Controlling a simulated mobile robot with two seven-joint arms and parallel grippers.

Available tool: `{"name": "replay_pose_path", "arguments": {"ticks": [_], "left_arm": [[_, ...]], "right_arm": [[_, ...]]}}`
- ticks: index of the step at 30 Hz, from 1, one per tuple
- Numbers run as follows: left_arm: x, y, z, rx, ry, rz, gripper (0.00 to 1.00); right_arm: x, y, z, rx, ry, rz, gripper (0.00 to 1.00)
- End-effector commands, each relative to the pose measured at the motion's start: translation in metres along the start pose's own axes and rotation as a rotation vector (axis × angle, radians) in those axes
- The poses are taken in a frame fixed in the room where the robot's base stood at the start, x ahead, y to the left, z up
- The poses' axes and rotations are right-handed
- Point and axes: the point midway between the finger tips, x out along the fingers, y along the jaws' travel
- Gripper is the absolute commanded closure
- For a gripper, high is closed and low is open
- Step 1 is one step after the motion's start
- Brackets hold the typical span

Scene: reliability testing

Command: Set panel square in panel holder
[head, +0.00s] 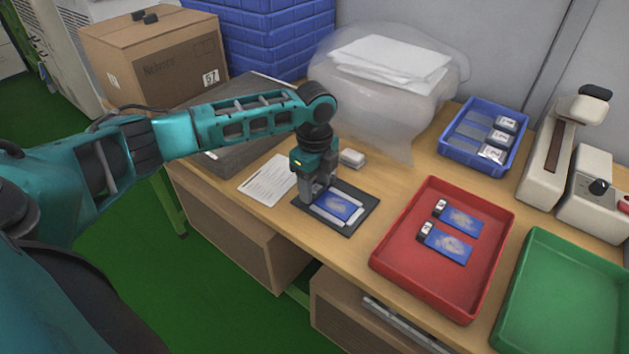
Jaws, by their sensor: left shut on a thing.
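A blue panel (336,205) with a faint pale pattern lies at the panel holder, a light frame (352,219) on a dark square base (369,203). My left gripper (314,199) points down over the left end of the holder. It is shut on the panel's left end, and its fingers hide that end. The panel looks roughly in line with the frame, but I cannot tell whether it rests fully flat in it. My right gripper is not in view.
A red tray (398,247) with two blue panels stands right of the holder. A green tray (565,290) and a blue bin (458,150) stand farther right. A white paper sheet (268,181) lies left, and a small white block (352,158) sits behind.

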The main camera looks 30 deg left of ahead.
Motion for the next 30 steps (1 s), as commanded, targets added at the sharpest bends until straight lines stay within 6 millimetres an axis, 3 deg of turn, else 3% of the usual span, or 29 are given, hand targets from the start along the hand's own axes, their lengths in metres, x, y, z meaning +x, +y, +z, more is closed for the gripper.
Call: {"name": "replay_pose_path", "arguments": {"ticks": [7, 8, 10, 22, 30], "left_arm": [[0.013, 0.003, -0.001, 0.0, 0.0, 0.009, 0.77], [0.014, 0.004, -0.001, 0.0, 0.0, 0.01, 0.45], [0.014, 0.004, -0.002, -0.001, 0.0, 0.011, 0.38], [0.006, 0.003, -0.002, -0.002, 0.002, 0.011, 0.37], [-0.057, 0.001, -0.001, 0.0, 0.002, 0.005, 0.37]], "right_arm": [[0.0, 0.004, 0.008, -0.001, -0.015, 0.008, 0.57], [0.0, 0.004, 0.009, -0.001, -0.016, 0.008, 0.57], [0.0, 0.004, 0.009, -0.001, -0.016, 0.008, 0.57], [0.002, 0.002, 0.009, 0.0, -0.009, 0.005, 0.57], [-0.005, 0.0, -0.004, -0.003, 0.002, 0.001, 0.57]]}}
